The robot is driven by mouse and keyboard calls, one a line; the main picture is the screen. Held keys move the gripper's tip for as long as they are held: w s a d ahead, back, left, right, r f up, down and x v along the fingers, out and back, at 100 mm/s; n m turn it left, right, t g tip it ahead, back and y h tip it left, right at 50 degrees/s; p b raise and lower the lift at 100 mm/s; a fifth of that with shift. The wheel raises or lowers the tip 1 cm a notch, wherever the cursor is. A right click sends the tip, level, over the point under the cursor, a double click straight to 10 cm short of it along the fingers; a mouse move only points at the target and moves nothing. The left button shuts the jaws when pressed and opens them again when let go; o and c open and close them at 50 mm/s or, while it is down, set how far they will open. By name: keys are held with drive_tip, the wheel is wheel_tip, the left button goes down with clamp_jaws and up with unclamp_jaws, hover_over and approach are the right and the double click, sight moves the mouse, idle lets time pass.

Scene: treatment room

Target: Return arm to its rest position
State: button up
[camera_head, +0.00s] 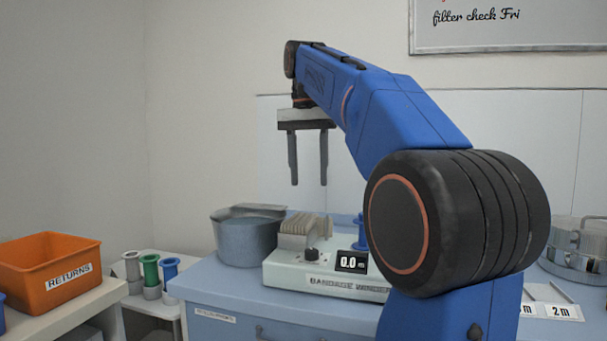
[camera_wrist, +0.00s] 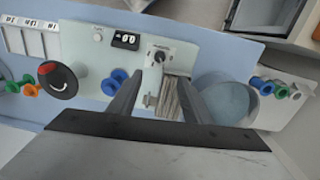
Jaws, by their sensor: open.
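My blue arm (camera_head: 385,105) is raised and reaches over the blue counter in the head view. My gripper (camera_head: 308,183) hangs from its end, pointing down, with its two fingers apart and nothing between them. It is above the bandage winder (camera_head: 290,272), a pale machine with a small display reading 0.0. In the wrist view my gripper's fingers (camera_wrist: 163,98) stand apart over the roll of beige bandage (camera_wrist: 170,100) on the winder. Part of the winder is hidden behind my arm in the head view.
A grey pot (camera_head: 245,238) stands left of the winder. An orange RETURNS bin (camera_head: 45,280) sits on a side table at left. Green (camera_head: 150,270) and blue (camera_head: 170,268) spools stand on a low shelf. A metal container (camera_head: 580,245) is at right. Air above the counter is open.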

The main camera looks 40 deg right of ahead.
drive_tip(key=s+a+f+n+t, duration=0.1)
drive_tip(key=s+a+f+n, duration=0.2)
drive_tip(key=f, duration=1)
drive_tip(key=s+a+f+n+t, duration=0.2)
drive_tip(key=s+a+f, duration=0.4)
drive_tip(key=f, duration=0.8)
drive_tip(key=s+a+f+n+t, duration=0.2)
drive_tip(key=s+a+f+n, duration=0.2)
drive_tip(key=s+f, duration=0.5)
wheel_tip(320, 180, down, 4)
drive_tip(key=shift+a+f+n, duration=0.15)
drive_tip(key=shift+a+n, duration=0.15)
drive_tip(key=shift+a, duration=0.2)
